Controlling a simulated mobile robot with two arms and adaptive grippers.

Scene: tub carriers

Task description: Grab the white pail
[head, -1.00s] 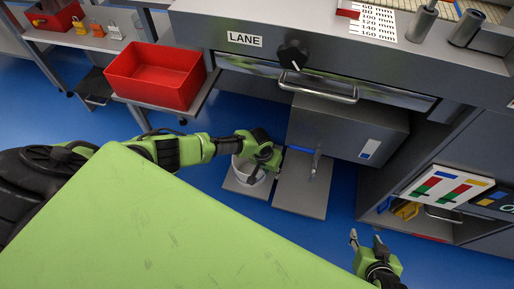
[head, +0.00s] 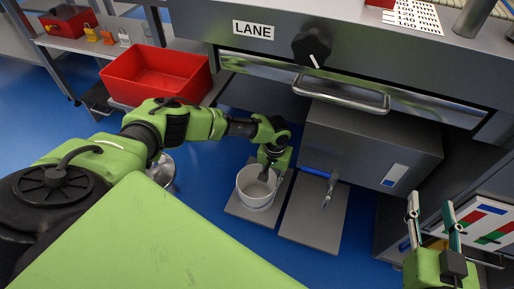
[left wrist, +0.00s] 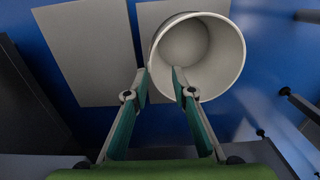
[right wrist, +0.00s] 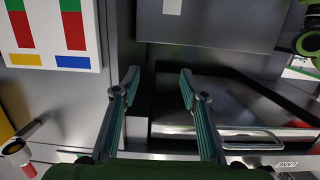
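The white pail (head: 256,197) stands upright on a grey floor plate (head: 236,211) in the head view. In the left wrist view, I look into the empty open mouth of the pail (left wrist: 236,60). In the left wrist view, the fingers of the left gripper (left wrist: 160,76) are apart, one outside the wall and one over the mouth. Whether they touch the wall is unclear. My right gripper (head: 431,208) is open and empty at the right, also in the right wrist view (right wrist: 160,80).
A second grey plate (head: 315,212) with a blue-handled tap (head: 318,172) above it lies right of the pail. A grey box (head: 370,145) and a drawer handle (head: 340,91) overhang nearby. A red tub (head: 155,75) sits on a shelf at left. Blue floor is open around the plates.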

